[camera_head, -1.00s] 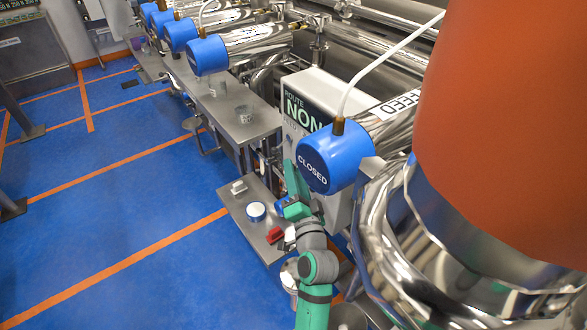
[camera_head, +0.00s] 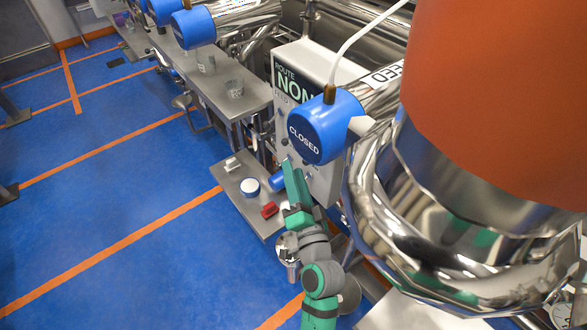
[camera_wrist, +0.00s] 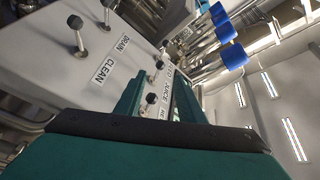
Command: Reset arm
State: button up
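My gripper (camera_head: 287,168) is green and points up beside the front of the white control box (camera_head: 305,65), below the blue "CLOSED" cap (camera_head: 318,128). The head view does not show whether the fingertips touch the box.
A low steel shelf (camera_head: 235,181) left of my gripper holds a white round lid (camera_head: 250,187), a red block (camera_head: 269,210) and a pale block. A steel bench with clear beakers (camera_head: 235,88) is behind. A large orange vessel (camera_head: 490,110) stands right.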

jog(key=s+d+f+n+g+h, duration=0.1)
jog(key=s+f+n+g+h, duration=0.2)
jog(key=s+f, duration=1.2)
jog(key=s+a+n, duration=0.1)
jog(key=s+n, duration=0.2)
jog(key=s, duration=0.8)
jog(key=s+a+n+g+h, duration=0.1)
jog(key=s+a+n, duration=0.1)
jog(key=s, duration=0.9)
jog(key=shift+a+n, duration=0.15)
jog(key=shift+n, duration=0.35)
